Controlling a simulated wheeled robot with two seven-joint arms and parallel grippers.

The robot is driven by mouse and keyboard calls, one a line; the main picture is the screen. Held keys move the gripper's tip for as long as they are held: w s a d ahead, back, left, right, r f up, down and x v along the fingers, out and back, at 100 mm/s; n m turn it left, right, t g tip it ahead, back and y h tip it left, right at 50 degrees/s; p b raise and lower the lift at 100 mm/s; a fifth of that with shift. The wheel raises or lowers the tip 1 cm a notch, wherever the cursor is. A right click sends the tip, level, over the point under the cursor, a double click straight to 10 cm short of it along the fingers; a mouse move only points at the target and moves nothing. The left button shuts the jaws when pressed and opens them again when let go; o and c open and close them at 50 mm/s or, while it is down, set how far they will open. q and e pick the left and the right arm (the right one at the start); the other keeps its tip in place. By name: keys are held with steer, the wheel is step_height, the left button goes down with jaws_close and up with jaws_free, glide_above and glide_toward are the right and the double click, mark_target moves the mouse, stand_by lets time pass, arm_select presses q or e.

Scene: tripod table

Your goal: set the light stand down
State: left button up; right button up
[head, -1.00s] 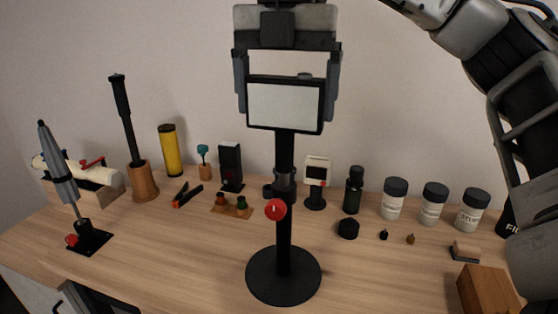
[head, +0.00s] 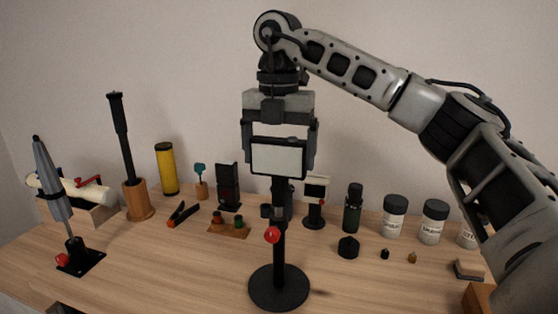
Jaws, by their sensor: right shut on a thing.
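The light stand has a black round base (head: 279,289), a dark upright pole with a red knob (head: 272,235), and a pale rectangular panel (head: 278,158) in a black frame at its top. It stands upright over the front middle of the wooden table. My right gripper (head: 279,148) comes from above and is shut on the light stand at its top panel, one finger on each side. A small dark shadow lies right of the base; I cannot tell whether the base touches the table. My left gripper is out of view.
On the table (head: 190,275) behind stand a yellow cylinder (head: 166,168), a wooden cup (head: 137,200), a small wooden tray (head: 229,230), a dark bottle (head: 353,208) and white jars (head: 394,216). A grey tool on a black stand (head: 52,185) is at left. The table left of the base is clear.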

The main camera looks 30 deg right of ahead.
steer(key=shift+f, duration=0.55)
steer(key=shift+s, duration=0.15)
steer(key=shift+c, duration=0.3)
steer(key=o, duration=1.7)
steer(key=shift+f, duration=0.2)
steer(key=shift+o, duration=0.3)
step_height(320, 180, up, 12)
steer(key=p, duration=0.3)
steer(key=shift+f+p, duration=0.2)
steer(key=shift+p, duration=0.1)
steer(key=shift+r, duration=0.3)
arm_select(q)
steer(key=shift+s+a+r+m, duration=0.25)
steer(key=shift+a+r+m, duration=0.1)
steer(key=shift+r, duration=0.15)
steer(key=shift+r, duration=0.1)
